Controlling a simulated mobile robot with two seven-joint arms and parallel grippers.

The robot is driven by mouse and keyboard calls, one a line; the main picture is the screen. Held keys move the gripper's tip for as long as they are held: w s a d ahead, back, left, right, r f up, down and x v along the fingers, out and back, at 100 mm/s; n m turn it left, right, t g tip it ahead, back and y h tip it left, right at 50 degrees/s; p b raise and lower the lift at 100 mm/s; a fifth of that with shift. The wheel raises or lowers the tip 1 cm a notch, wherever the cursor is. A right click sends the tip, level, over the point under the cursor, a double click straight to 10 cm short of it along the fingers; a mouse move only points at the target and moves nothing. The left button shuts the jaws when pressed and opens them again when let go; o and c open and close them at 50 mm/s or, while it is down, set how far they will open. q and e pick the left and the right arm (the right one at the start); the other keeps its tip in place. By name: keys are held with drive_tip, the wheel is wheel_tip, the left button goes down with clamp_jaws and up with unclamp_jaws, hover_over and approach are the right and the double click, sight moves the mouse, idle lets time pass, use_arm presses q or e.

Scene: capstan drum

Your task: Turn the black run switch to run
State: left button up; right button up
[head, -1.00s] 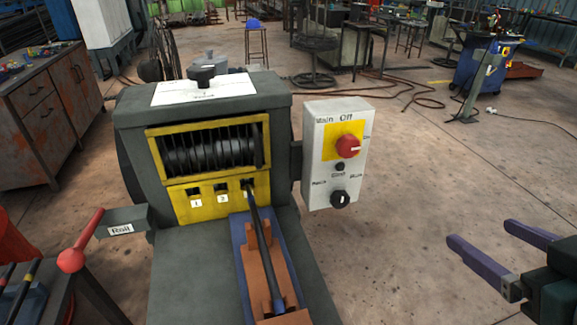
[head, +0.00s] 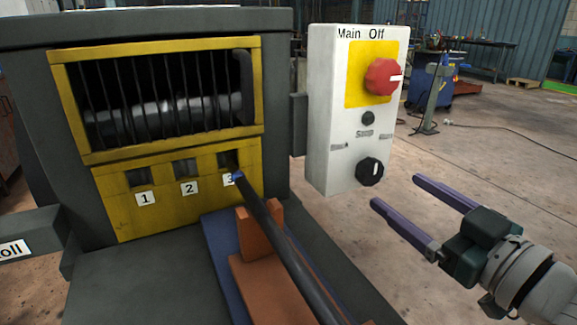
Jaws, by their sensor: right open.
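The black run switch (head: 370,171) is a round knob low on the white control box (head: 332,125), with a pale mark on its face. Small labels sit above it to either side, too blurred to read surely. My right gripper (head: 408,190) is open and empty, its two purple fingers pointing left toward the box. It is to the right of and a little below the black switch, apart from it. My left gripper is not in view.
A red main knob (head: 383,77) on a yellow plate and a small dark button (head: 368,118) sit above the switch. The grey machine (head: 285,160) with its yellow caged drum window (head: 157,156) stands left. A dark rod (head: 285,245) rests in an orange cradle (head: 255,275).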

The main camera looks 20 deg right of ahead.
sight(374, 174)
drive_tip(key=w, duration=0.4)
drive_tip(key=w+b, duration=0.1)
drive_tip(key=w, duration=0.1)
drive_tip(key=shift+a, duration=0.25)
clamp_jaws()
idle(0.3)
